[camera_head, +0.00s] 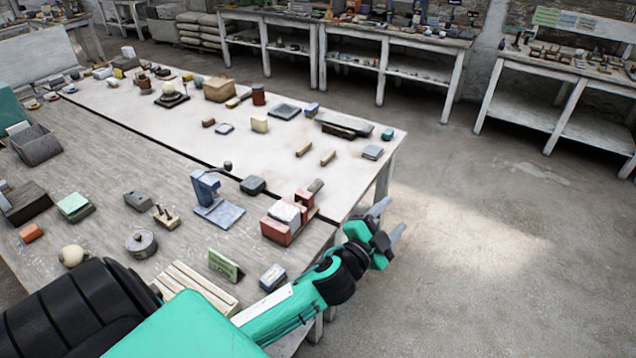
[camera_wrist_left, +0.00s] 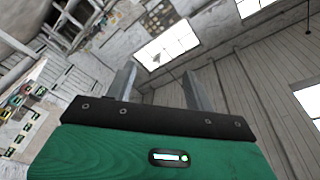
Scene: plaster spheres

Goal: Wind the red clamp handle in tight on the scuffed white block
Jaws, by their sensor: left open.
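A red clamp (camera_head: 276,231) sits near the right end of the front table. A white block (camera_head: 286,212) lies in it, between its red parts. A short grey-brown cylinder (camera_head: 316,186) sticks out at its far side; I cannot tell whether this is the handle. My left gripper (camera_head: 389,220) is open and empty, out past the table's right edge, to the right of the clamp and apart from it. In the left wrist view, its two fingers (camera_wrist_left: 160,85) stand apart with nothing between them. The right gripper is not in view.
A green sign (camera_head: 225,266) and a small grey-blue box (camera_head: 272,277) are near the front edge. A pale table (camera_head: 250,150) adjoins behind. The floor (camera_head: 480,260) at right is clear.

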